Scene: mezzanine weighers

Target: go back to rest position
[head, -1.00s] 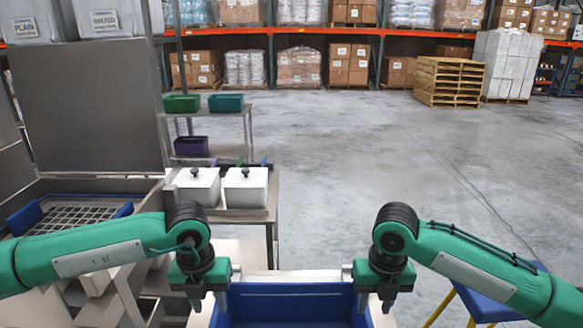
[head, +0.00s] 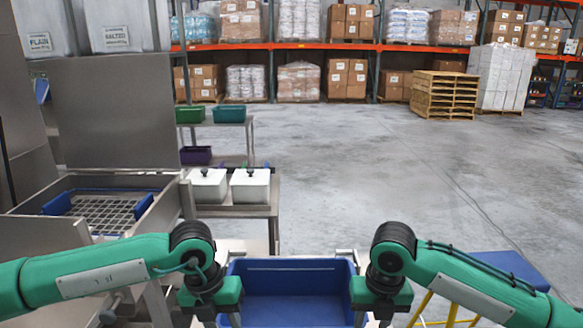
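My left gripper (head: 214,316) hangs at the bottom of the head view, pointing down beside the left end of a blue bin (head: 290,266). My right gripper (head: 373,317) hangs in the same way beside the bin's right end. The fingers of each look spread, with nothing between them, but their tips are cut off by the picture's lower edge. The bin looks empty inside and has a metal bracket at each upper corner. I cannot tell what it rests on.
Two white lidded containers (head: 208,186) (head: 250,187) stand on a metal table at left. Behind is a shelf with green (head: 189,115), teal (head: 229,114) and purple bins (head: 196,155). A blue-topped yellow stool (head: 507,266) stands at right. The floor beyond is clear.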

